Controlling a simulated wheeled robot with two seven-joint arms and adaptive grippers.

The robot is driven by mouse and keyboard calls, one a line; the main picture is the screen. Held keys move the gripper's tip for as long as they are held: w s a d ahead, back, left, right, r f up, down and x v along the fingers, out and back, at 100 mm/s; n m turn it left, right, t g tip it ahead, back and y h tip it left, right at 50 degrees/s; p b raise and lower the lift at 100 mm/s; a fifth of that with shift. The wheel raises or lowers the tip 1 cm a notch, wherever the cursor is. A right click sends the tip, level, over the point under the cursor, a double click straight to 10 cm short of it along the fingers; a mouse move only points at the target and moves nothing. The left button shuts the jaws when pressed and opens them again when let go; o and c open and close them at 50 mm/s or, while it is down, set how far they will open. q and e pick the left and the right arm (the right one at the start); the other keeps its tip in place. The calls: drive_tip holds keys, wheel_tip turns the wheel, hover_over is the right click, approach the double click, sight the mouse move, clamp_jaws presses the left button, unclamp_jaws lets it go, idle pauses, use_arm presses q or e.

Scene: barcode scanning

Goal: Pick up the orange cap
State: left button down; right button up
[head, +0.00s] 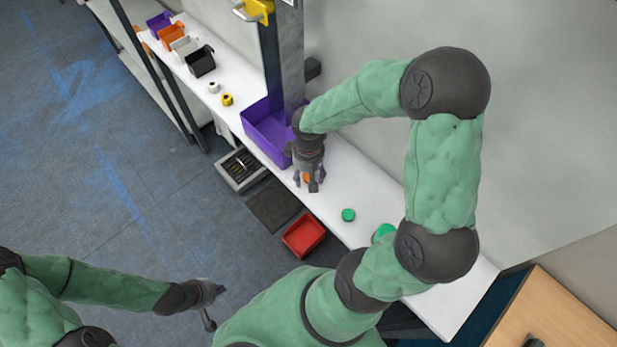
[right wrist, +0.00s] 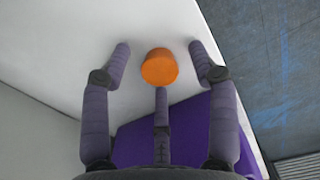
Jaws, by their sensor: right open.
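The orange cap (right wrist: 159,67) stands on the white table in the right wrist view, between the spread fingers of my right gripper (right wrist: 159,70). A gap shows between the cap and both side fingers; the middle finger's tip is close below it, and I cannot tell if they touch. In the head view my right gripper (head: 309,183) points down at the table beside the purple bin, with a bit of the orange cap (head: 307,177) showing among its fingers. My left gripper (head: 212,305) hangs over the floor at lower left, its fingers apart and empty.
The purple bin (head: 262,131) stands right behind the right gripper, by a grey post (head: 284,60). Green caps (head: 348,215) lie nearer on the table. A red bin (head: 304,236) and a grey tray (head: 242,171) sit off the table's left edge. Small bins (head: 200,61) stand farther back.

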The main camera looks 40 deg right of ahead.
drive_tip(key=c, duration=0.8)
drive_tip(key=shift+c, duration=0.2)
